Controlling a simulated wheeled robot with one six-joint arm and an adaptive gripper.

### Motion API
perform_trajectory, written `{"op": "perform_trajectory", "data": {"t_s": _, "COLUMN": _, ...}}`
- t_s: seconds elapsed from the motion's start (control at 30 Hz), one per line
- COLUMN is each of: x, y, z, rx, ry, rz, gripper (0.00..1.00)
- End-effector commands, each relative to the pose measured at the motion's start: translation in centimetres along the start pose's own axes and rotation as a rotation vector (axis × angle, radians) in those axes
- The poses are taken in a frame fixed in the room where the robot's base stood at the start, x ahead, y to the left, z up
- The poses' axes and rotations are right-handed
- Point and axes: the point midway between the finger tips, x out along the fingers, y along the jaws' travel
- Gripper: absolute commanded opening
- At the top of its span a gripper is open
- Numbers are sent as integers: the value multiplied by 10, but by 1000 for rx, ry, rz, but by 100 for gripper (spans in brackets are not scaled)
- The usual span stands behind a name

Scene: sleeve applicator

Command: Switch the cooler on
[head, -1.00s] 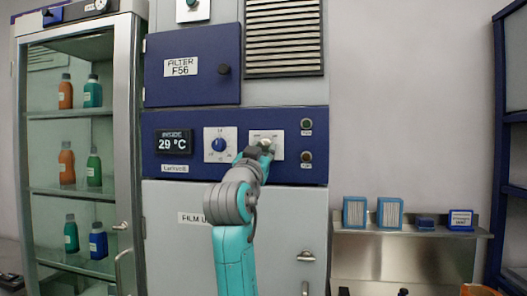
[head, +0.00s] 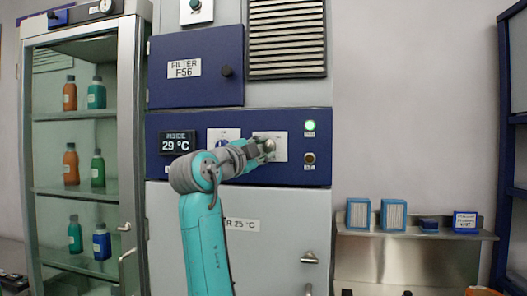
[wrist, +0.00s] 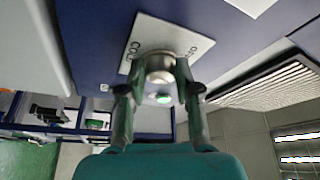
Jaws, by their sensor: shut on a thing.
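The cooler's switch (wrist: 160,68) is a round metal knob on a white plate (head: 280,144) set in the blue control panel. Part of a "COOL..." label shows on the plate in the wrist view. My gripper (head: 266,147) is shut on this knob, with one finger on each side of it (wrist: 157,88). The fingers partly hide the knob in the head view. A green lamp (head: 310,126) right of the plate is lit. The dark amber lamp (head: 309,158) below it looks unlit. The display (head: 177,142) reads INSIDE 29 °C.
A dial on a white plate (head: 221,134) sits left of the switch, partly behind my arm. A glass-door cabinet with bottles (head: 132,150) stands at the left. A filter door (head: 195,90) and vent grille (head: 287,40) are above. A metal shelf (head: 345,231) with boxes is at the right.

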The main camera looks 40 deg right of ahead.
Motion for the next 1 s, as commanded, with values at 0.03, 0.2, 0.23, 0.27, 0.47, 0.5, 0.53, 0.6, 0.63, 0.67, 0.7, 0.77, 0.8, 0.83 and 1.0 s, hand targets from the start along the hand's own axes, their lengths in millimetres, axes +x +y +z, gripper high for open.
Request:
{"op": "perform_trajectory", "data": {"t_s": 0.03, "x": 0, "y": -1, "z": 0, "rx": 36, "ry": -1, "rz": 16, "gripper": 0}}
{"op": "perform_trajectory", "data": {"t_s": 0.2, "x": 0, "y": -2, "z": 0, "rx": 155, "ry": -1, "rz": 66, "gripper": 0}}
{"op": "perform_trajectory", "data": {"t_s": 0.23, "x": 0, "y": -3, "z": 0, "rx": 173, "ry": -1, "rz": 73, "gripper": 0}}
{"op": "perform_trajectory", "data": {"t_s": 0.27, "x": 0, "y": -3, "z": 0, "rx": 189, "ry": -1, "rz": 80, "gripper": 0}}
{"op": "perform_trajectory", "data": {"t_s": 0.47, "x": 0, "y": -3, "z": 0, "rx": 277, "ry": -1, "rz": 117, "gripper": 0}}
{"op": "perform_trajectory", "data": {"t_s": 0.5, "x": 0, "y": -3, "z": 0, "rx": 289, "ry": -1, "rz": 122, "gripper": 0}}
{"op": "perform_trajectory", "data": {"t_s": 0.53, "x": 0, "y": -3, "z": 0, "rx": 297, "ry": -1, "rz": 125, "gripper": 0}}
{"op": "perform_trajectory", "data": {"t_s": 0.6, "x": 0, "y": -3, "z": 0, "rx": 311, "ry": -1, "rz": 130, "gripper": 0}}
{"op": "perform_trajectory", "data": {"t_s": 0.63, "x": 0, "y": -3, "z": 0, "rx": 316, "ry": -1, "rz": 132, "gripper": 0}}
{"op": "perform_trajectory", "data": {"t_s": 0.67, "x": 0, "y": -3, "z": 0, "rx": 320, "ry": -1, "rz": 134, "gripper": 0}}
{"op": "perform_trajectory", "data": {"t_s": 0.7, "x": 0, "y": -3, "z": 0, "rx": 325, "ry": -1, "rz": 136, "gripper": 0}}
{"op": "perform_trajectory", "data": {"t_s": 0.77, "x": 0, "y": -3, "z": 0, "rx": 330, "ry": -1, "rz": 139, "gripper": 0}}
{"op": "perform_trajectory", "data": {"t_s": 0.8, "x": 0, "y": -3, "z": 0, "rx": 332, "ry": -1, "rz": 139, "gripper": 0}}
{"op": "perform_trajectory", "data": {"t_s": 0.83, "x": 0, "y": -3, "z": 0, "rx": 332, "ry": -1, "rz": 140, "gripper": 0}}
{"op": "perform_trajectory", "data": {"t_s": 1.0, "x": 0, "y": -3, "z": 0, "rx": 333, "ry": -1, "rz": 140, "gripper": 0}}
